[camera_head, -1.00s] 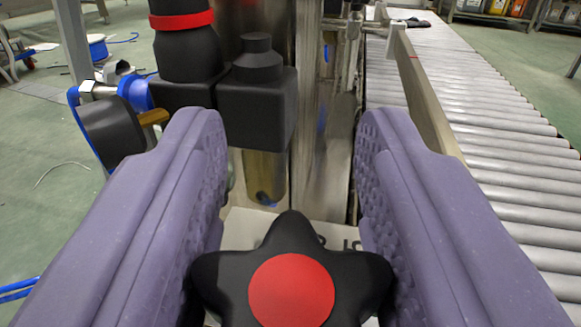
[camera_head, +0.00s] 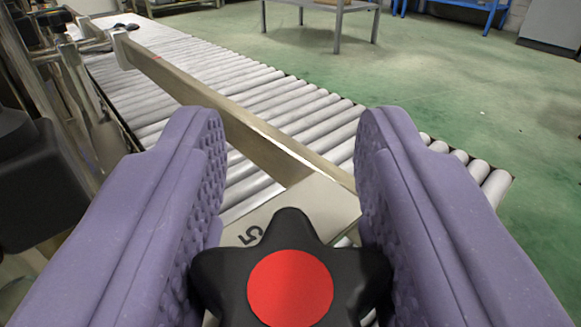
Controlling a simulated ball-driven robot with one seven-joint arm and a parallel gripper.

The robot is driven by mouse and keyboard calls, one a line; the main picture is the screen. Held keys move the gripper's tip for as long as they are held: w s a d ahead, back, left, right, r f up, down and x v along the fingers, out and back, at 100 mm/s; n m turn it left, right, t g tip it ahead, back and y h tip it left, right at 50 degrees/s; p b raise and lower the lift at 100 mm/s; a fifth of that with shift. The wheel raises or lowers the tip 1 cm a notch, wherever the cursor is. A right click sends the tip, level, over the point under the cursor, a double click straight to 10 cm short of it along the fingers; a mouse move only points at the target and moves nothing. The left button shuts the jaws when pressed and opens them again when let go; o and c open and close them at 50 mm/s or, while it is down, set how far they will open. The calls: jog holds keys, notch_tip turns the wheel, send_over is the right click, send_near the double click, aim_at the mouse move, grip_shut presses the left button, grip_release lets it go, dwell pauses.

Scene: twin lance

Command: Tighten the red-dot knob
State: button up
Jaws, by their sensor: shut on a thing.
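The red-dot knob (camera_head: 290,287) is a black star-shaped knob with a flat red disc on top, at the bottom centre of the view. My gripper (camera_head: 290,215) has two purple, dimpled fingers, one on each side of the knob. The fingers are shut on the knob's lobes. The knob's lower edge is cut off by the frame. Its stem and mount are hidden under it.
A metal guide rail (camera_head: 215,112) runs along the roller conveyor (camera_head: 270,98). Dark machine parts (camera_head: 38,185) stand close at the left. Green floor (camera_head: 440,80) is open at the right.

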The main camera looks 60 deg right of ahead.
jog(key=m+g+h, duration=0.1)
jog(key=g, duration=0.1)
jog(key=m+g+h, duration=0.1)
jog(key=m+g, duration=0.1)
jog(key=g, duration=0.1)
jog(key=s+m+g+h, duration=0.1)
jog(key=m+g, duration=0.1)
jog(key=shift+d+g, duration=0.15)
jog(key=shift+g, duration=0.25)
jog(key=shift+m+g, duration=0.4)
jog(key=o, duration=1)
jog(key=shift+c, duration=0.2)
jog(key=shift+b, duration=0.3)
